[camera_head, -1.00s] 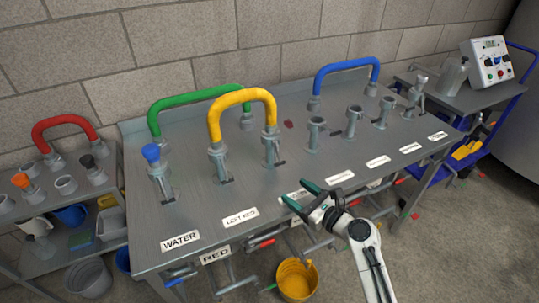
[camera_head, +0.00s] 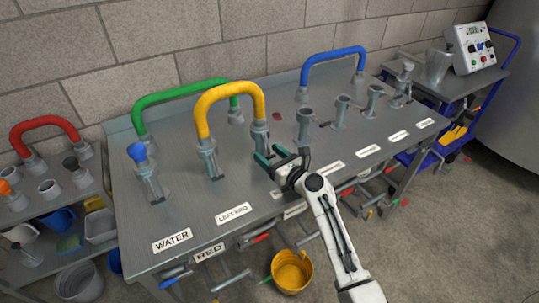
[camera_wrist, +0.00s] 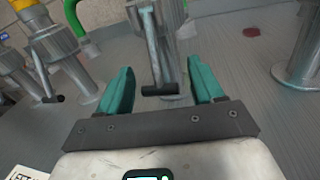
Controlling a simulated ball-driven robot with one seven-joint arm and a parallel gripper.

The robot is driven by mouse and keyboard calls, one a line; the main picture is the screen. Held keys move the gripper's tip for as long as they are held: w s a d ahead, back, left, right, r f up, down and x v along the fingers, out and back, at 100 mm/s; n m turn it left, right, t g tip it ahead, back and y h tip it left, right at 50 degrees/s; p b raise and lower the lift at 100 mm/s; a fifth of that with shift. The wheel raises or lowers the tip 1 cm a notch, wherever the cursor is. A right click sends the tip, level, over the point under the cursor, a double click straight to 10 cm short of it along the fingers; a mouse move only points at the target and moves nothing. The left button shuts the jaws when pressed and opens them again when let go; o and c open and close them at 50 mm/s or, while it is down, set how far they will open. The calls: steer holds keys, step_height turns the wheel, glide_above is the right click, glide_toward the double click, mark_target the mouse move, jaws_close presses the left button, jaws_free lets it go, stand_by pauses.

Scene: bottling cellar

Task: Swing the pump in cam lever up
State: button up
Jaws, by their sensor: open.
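My gripper (camera_head: 272,156) is open, its two teal fingers by the foot of the third port from the left on the steel bench. That port (camera_head: 259,134) carries the right end of the yellow hose (camera_head: 228,92). In the wrist view, a grey lever (camera_wrist: 153,50) hangs down from this port and ends in a black grip (camera_wrist: 160,90). The grip lies between the open fingers (camera_wrist: 159,66), with a gap on both sides. I cannot read this port's label, so I cannot confirm it is the pump in. In the body view the lever is mostly hidden by my gripper.
The steel bench (camera_head: 190,235) carries a row of ports. A neighbouring lever (camera_wrist: 48,85) stands left of my gripper. Green (camera_head: 185,93) and blue (camera_head: 333,56) hoses arch behind. A yellow bucket (camera_head: 291,272) stands on the floor below.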

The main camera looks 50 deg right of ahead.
steer(key=shift+w, duration=0.1)
steer(key=shift+c, duration=0.3)
jaws_close()
steer(key=shift+d+r, duration=0.1)
